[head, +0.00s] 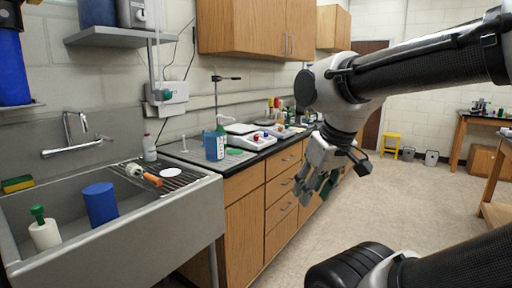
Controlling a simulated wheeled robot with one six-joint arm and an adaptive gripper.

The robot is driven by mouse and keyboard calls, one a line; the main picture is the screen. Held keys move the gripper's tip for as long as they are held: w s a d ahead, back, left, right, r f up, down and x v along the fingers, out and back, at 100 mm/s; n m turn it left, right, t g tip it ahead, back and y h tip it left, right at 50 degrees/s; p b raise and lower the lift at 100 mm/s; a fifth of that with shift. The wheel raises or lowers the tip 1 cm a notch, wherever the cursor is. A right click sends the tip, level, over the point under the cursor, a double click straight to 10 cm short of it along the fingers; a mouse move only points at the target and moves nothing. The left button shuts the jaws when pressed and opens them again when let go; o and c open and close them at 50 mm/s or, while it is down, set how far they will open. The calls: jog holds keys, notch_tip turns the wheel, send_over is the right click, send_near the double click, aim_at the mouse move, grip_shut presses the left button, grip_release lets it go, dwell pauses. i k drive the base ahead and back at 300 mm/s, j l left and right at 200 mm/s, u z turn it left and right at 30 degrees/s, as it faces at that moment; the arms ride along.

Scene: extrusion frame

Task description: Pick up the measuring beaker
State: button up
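A blue and clear container (214,145) stands upright on the dark counter, near the sink end. It looks most like the measuring beaker, but it is small and I cannot be sure. My gripper (316,190) hangs in the air in front of the wooden drawers, to the right of the container and well apart from it. Its fingers point down and look spread, with nothing visible between them.
A sink (150,235) at left holds a blue cylinder (101,204) and a white bottle with a green top (43,230). Scales and bottles crowd the counter behind the container. The floor (415,215) at right is open.

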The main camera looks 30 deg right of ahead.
aim_at(213, 142)
jog(key=z, duration=0.25)
jog(key=i+l, duration=0.25)
jog(key=l, duration=0.15)
jog(key=i+l, duration=0.55)
jog(key=l, duration=0.25)
jog(key=i+l+u, duration=0.1)
jog(key=i+l, duration=0.85)
jog(key=i, duration=0.2)
